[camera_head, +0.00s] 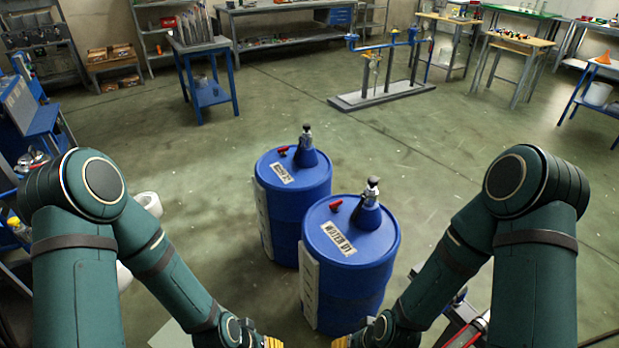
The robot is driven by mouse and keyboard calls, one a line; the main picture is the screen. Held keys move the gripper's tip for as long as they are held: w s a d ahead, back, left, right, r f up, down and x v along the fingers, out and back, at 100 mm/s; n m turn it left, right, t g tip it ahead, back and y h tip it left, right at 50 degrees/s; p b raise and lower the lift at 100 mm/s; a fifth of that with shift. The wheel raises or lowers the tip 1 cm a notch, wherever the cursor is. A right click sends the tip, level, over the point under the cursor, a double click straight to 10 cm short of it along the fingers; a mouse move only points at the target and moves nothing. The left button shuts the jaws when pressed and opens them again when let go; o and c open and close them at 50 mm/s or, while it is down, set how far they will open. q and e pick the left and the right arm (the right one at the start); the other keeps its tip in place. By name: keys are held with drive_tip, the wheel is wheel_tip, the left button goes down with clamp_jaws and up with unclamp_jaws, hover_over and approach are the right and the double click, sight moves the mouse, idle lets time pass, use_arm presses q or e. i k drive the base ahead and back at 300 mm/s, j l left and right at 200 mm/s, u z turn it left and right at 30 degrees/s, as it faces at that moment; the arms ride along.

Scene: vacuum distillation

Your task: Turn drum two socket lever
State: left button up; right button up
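Two blue drums stand upright on the floor in front of me. The nearer drum (352,285) has a white label reading roughly "WATER 01", a small red lever (335,205) on its lid and a blue cone-shaped socket with a metal fitting (370,196). The farther drum (290,205), behind and to the left, has a label too small to read, a red lever (283,150) and a similar socket (306,150). I cannot tell which is drum two. Both arms reach down to the bottom edge, where the grippers are cut off. Nothing touches the levers.
A blue-and-grey frame stand (383,96) on a flat base stands behind the drums. A small blue table (205,85) is at the back left, and workbenches (515,48) line the back right. A white container (148,203) is left of the drums. Floor around the drums is largely clear.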

sight(295, 156)
drive_tip(key=i+j+z, duration=0.15)
drive_tip(key=z, duration=0.3)
drive_tip(key=i+j+z, duration=0.15)
drive_tip(key=z, duration=0.3)
drive_tip(key=i+j+z, duration=0.1)
drive_tip(key=j, duration=0.25)
drive_tip(key=i+j+z, duration=0.15)
drive_tip(key=j, duration=0.2)
drive_tip(key=i+j+z, duration=0.1)
drive_tip(key=j, duration=0.25)
drive_tip(key=i+j, duration=0.1)
drive_tip(key=j, duration=0.3)
drive_tip(key=i+j, duration=0.1)
drive_tip(key=j, duration=0.3)
drive_tip(key=i+j, duration=0.15)
drive_tip(key=j, duration=0.25)
drive_tip(key=i+j+z, duration=0.1)
drive_tip(key=j, duration=0.3)
